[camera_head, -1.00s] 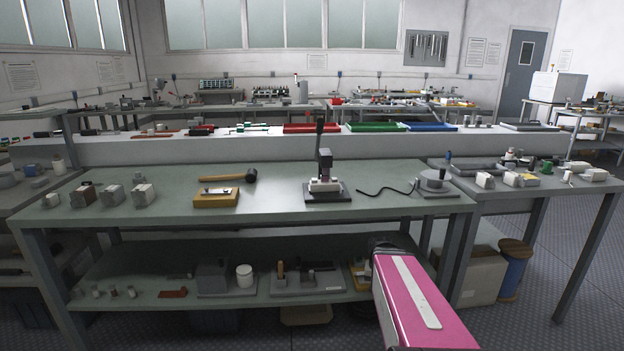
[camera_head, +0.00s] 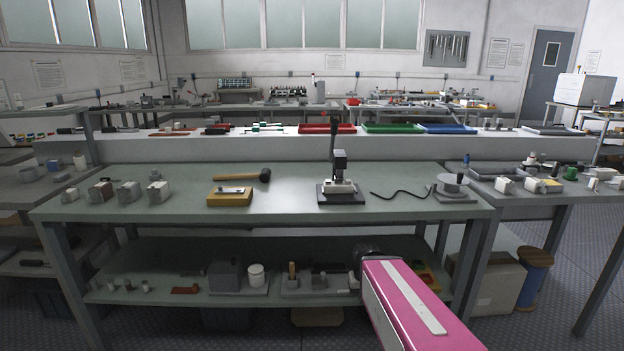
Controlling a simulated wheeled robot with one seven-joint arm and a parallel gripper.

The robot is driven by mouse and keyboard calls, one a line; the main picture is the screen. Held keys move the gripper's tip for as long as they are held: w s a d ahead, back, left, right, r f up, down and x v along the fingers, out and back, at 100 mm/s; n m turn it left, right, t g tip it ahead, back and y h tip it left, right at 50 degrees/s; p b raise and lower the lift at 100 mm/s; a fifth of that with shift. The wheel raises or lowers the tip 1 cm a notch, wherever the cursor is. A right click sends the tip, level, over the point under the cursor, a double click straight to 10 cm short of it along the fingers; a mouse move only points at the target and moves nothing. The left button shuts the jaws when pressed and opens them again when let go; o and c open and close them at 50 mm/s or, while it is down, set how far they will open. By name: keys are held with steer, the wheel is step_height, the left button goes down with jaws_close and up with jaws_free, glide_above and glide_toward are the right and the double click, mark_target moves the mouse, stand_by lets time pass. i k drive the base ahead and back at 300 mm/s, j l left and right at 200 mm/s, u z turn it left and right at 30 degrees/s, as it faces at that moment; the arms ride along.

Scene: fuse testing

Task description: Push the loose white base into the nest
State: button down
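A lever press (camera_head: 339,163) with an upright black handle stands on a dark plate on the middle bench. A white block (camera_head: 338,187) sits low in the press, under its head; I cannot tell whether it is the loose base or how far it is seated. A yellow-brown block (camera_head: 230,197) to the left carries a small pale piece on top. Which part is the nest is too small to tell. My pink arm link reaches in from the lower right, below the bench top in the picture. My gripper's fingers do not show.
A mallet (camera_head: 245,176) lies behind the yellow-brown block. Several small blocks stand at the bench's left end. A black cable (camera_head: 400,194) and a round grey device (camera_head: 453,187) are on the right. The bench top (camera_head: 285,200) is clear between the block and the press.

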mark_target(347, 186)
steer(key=i+j, duration=0.1)
steer(key=j, duration=0.2)
steer(key=i+j+u, duration=0.1)
steer(key=j, duration=0.25)
steer(key=i+j, duration=0.1)
steer(key=j, duration=0.2)
steer(key=k+j, duration=0.1)
steer(key=j, duration=0.2)
steer(key=k+j+u, duration=0.15)
steer(key=j, duration=0.15)
steer(key=k+j, duration=0.1)
steer(key=j, duration=0.2)
steer(key=k+j+u, duration=0.1)
steer(key=k, duration=0.25)
steer(key=k+j+u, duration=0.1)
steer(key=k+j, duration=0.2)
